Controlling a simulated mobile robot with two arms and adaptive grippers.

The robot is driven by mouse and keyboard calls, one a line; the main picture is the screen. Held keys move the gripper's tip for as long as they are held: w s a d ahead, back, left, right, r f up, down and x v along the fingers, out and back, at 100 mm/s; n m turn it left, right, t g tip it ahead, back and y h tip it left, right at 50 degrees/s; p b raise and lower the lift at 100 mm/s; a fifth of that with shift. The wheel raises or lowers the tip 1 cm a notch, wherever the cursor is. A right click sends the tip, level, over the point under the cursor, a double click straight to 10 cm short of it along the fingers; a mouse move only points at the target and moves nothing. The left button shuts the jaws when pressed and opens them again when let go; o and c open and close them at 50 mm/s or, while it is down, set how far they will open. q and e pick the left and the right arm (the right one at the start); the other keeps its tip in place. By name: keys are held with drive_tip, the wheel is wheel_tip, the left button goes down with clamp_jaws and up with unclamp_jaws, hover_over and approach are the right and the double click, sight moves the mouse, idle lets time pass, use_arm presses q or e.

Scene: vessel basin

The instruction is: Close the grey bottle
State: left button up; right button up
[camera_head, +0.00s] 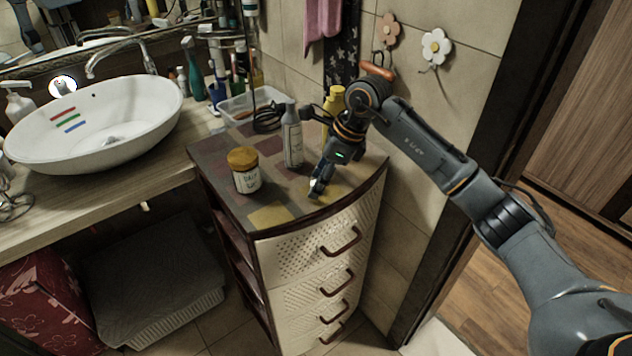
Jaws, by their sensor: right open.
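The grey bottle (292,140) stands upright on the top of the drawer cabinet, near its middle. Its narrow top is dark grey; I cannot tell at this size whether its cap is open or shut. My right gripper (317,187) comes in from the right and points down in front and to the right of the bottle, with its tips low over the cabinet top. It is open and holds nothing that I can see. My left gripper is not in view.
A jar with an orange lid (243,170) stands left of the bottle. A yellow bottle (335,98) stands behind my right gripper, partly hidden. A clear tray (237,107) and dark coiled cable (268,117) lie behind.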

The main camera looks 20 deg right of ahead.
idle(0.3)
drive_tip(key=c, duration=0.8)
drive_tip(key=shift+o, duration=0.2)
drive_tip(key=shift+r+b, duration=0.35)
drive_tip(key=shift+r, duration=0.05)
drive_tip(key=r, duration=0.1)
drive_tip(key=r+b, duration=0.1)
drive_tip(key=shift+s+r, duration=0.2)
drive_tip(key=shift+r, duration=0.15)
drive_tip(key=s+a+r+b, duration=0.2)
drive_tip(key=s+r+b, duration=0.1)
drive_tip(key=s+r, duration=0.6)
drive_tip(key=s, duration=0.4)
drive_tip(key=shift+s+a+r, duration=0.2)
drive_tip(key=shift+a, duration=0.15)
